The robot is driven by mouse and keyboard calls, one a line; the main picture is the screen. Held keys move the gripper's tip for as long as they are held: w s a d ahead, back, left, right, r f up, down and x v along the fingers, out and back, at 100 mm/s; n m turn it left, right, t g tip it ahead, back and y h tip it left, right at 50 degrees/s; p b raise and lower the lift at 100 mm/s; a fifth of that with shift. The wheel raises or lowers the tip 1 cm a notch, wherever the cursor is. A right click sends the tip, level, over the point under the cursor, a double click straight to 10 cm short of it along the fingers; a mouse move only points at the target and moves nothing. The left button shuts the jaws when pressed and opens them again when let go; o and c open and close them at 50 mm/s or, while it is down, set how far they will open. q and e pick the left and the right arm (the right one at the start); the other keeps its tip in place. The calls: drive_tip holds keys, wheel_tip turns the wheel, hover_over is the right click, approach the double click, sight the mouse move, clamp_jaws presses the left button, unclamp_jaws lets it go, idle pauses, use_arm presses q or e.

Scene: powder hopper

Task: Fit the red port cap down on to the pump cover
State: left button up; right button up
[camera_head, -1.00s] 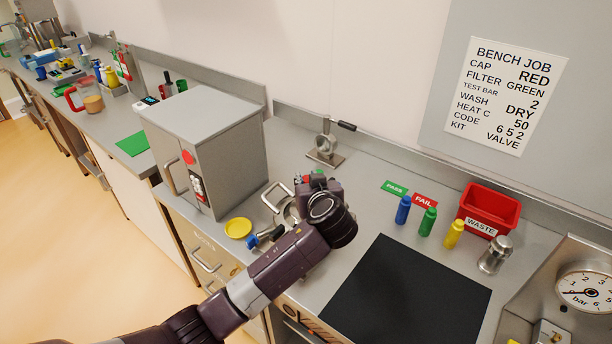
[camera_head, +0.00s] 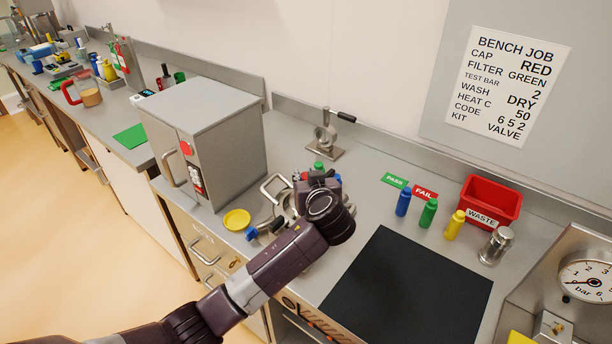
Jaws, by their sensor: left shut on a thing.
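My left gripper (camera_head: 316,180) is over the steel pump parts on the bench, pointing away from the camera. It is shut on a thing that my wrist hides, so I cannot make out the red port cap. The pump cover is mostly hidden beneath the hand; a steel rim and a looped handle (camera_head: 275,187) show left of it. Whether the held thing touches the cover cannot be seen. A small green piece (camera_head: 318,166) shows just behind the hand. My right gripper is not in view.
A grey oven box (camera_head: 205,145) stands left and a yellow dish (camera_head: 237,220) lies before it. A steel stand (camera_head: 325,145) is behind the hand. Blue, green and yellow bottles (camera_head: 429,212) and a red waste bin (camera_head: 490,201) are right. The black mat (camera_head: 405,285) is clear.

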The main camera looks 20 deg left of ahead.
use_arm(q)
drive_tip(key=shift+f+b, duration=0.65)
drive_tip(key=shift+f, duration=0.3)
drive_tip(key=shift+f, duration=0.1)
drive_tip(key=shift+f+b, duration=0.35)
drive_tip(key=shift+b, duration=0.2)
drive_tip(key=o, duration=1)
